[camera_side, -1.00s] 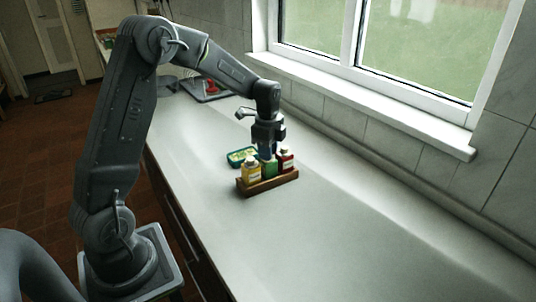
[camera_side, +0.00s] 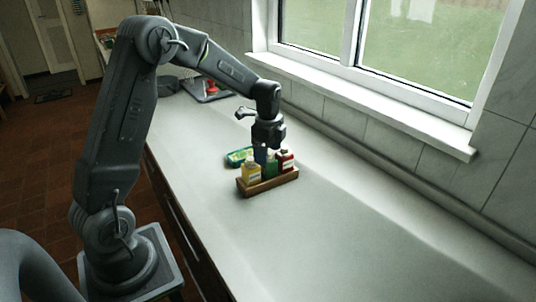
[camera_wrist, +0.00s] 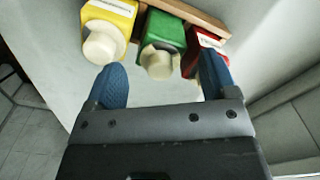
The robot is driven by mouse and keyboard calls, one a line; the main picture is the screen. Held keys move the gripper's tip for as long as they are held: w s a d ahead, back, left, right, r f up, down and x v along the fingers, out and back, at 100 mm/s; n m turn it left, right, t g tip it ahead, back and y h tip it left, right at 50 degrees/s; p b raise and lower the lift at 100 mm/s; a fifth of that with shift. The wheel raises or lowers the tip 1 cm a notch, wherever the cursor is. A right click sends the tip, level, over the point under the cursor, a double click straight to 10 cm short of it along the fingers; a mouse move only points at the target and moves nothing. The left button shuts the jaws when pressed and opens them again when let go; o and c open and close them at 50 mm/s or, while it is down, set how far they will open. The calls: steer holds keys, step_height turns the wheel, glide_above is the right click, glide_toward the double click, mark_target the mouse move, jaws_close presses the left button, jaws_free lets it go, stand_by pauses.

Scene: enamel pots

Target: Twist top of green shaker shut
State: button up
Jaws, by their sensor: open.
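The green shaker (camera_wrist: 163,33) stands in the middle of a wooden rack (camera_side: 275,187), with its cream top (camera_wrist: 159,60) facing the wrist camera. In the side view the green shaker (camera_side: 270,171) shows between a yellow shaker (camera_side: 251,172) and a red one (camera_side: 286,161). In the wrist view the yellow shaker (camera_wrist: 108,20) is left and the red shaker (camera_wrist: 201,42) is right. My gripper (camera_wrist: 162,80) is open, with blue fingertips spread either side of the green shaker's top. In the side view my gripper (camera_side: 266,151) is above the rack. Contact with the top cannot be told.
A green and yellow item (camera_side: 239,157) lies on the counter just behind the rack. A dark tray (camera_side: 207,91) with a red object stands farther back. The window wall runs along the right. The counter (camera_side: 330,235) in front of the rack is clear.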

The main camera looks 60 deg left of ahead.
steer(key=shift+r, duration=0.15)
steer(key=shift+r, duration=3.4)
step_height(320, 180, up, 14)
steer(key=s+d+n+t, duration=0.3)
steer(key=s+d+n, duration=0.3)
steer(key=s+d, duration=0.55)
steer(key=s+d+f+n+t, duration=0.1)
steer(key=s+d+f+n, duration=0.1)
steer(key=s, duration=0.3)
steer(key=s+d+f+n+t, duration=0.1)
steer(key=s+d+f+n, duration=0.2)
steer(key=s, duration=0.3)
steer(key=shift+f+n+t, duration=0.3)
steer(key=shift+f+n, duration=0.2)
steer(key=shift+f, duration=0.35)
steer(key=shift+s, duration=0.1)
